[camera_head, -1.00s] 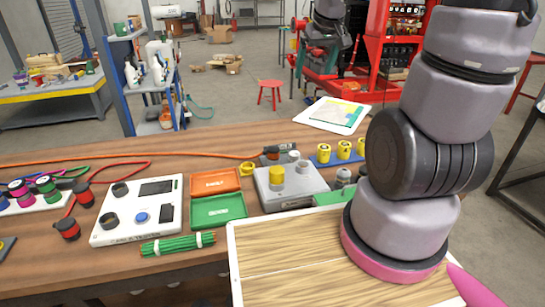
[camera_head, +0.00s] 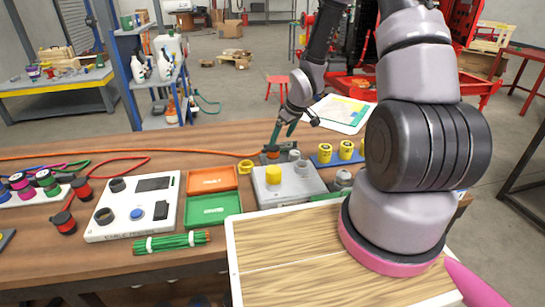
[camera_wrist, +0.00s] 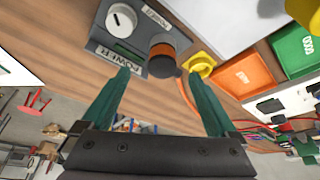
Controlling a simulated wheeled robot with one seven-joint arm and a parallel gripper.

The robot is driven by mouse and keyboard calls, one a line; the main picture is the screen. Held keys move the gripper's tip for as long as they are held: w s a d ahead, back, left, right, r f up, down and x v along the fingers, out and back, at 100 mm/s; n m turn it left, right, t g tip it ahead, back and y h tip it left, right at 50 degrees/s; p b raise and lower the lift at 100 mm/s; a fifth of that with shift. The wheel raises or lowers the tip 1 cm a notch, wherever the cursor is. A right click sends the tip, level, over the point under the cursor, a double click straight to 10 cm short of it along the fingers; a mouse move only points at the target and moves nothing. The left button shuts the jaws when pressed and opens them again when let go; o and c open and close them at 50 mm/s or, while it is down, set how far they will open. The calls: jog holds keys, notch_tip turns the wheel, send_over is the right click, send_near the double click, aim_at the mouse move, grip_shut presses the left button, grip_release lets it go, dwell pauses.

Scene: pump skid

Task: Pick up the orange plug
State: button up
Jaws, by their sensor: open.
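The orange plug (camera_wrist: 162,52) is a dark round body with an orange band. In the wrist view it sits upright at a grey box (camera_wrist: 112,35) labelled POWER. In the head view the plug (camera_head: 271,154) is small at the back of the table, partly hidden by my gripper. My gripper (camera_wrist: 160,73) has teal fingers and is open and empty. Its fingertips are on either side of the plug in the wrist view, with the plug slightly beyond them. I cannot tell whether they touch it. In the head view my gripper (camera_head: 283,140) is just above the plug.
A yellow ring (camera_wrist: 201,65) lies close beside the right finger, with the orange cable (camera_wrist: 186,95) near it. A grey box with a yellow knob (camera_head: 273,174) stands in front. Orange and green trays (camera_head: 212,180) are to the left. Yellow cylinders (camera_head: 346,149) stand to the right.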

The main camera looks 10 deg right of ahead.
aim_at(273, 149)
jog(key=x, duration=0.2)
jog(key=shift+w+a+f, duration=0.1)
jog(key=shift+w+f, duration=0.05)
jog(key=shift+f, duration=0.25)
jog(key=x, duration=0.5)
jog(key=shift+w+a+r, duration=0.1)
jog(key=shift+a, duration=0.3)
grip_shut()
